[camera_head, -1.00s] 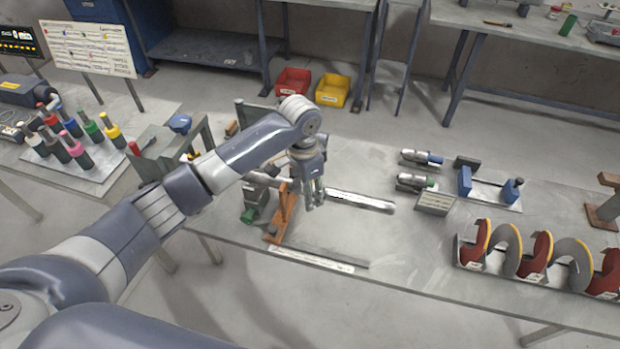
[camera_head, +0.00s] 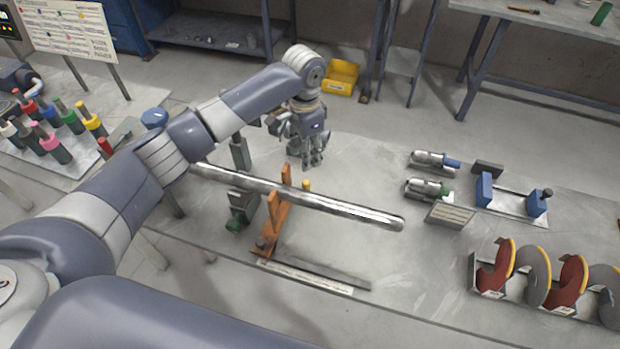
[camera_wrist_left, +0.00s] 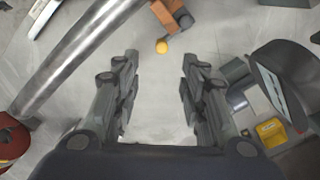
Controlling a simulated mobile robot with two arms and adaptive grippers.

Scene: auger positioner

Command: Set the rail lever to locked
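An orange bracket (camera_head: 275,217) stands on the table, with a long metal rod (camera_head: 335,206) passing through or over it. A small yellow knob (camera_head: 306,185) shows beside the bracket behind the rod; it looks like the lever's end, but its setting cannot be told. It also shows in the left wrist view (camera_wrist_left: 162,46), ahead of the fingers. My left gripper (camera_head: 312,164) is beyond the rod, apart from the knob. In the left wrist view its fingers (camera_wrist_left: 160,75) are spread with nothing between them. My right gripper is not in view.
The rod fills the left of the wrist view; a dark grey part (camera_wrist_left: 285,85) is close on the right. Two metal cylinders (camera_head: 430,188), a blue-ended fixture (camera_head: 485,190) and red and grey auger flights (camera_head: 537,275) stand to the right.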

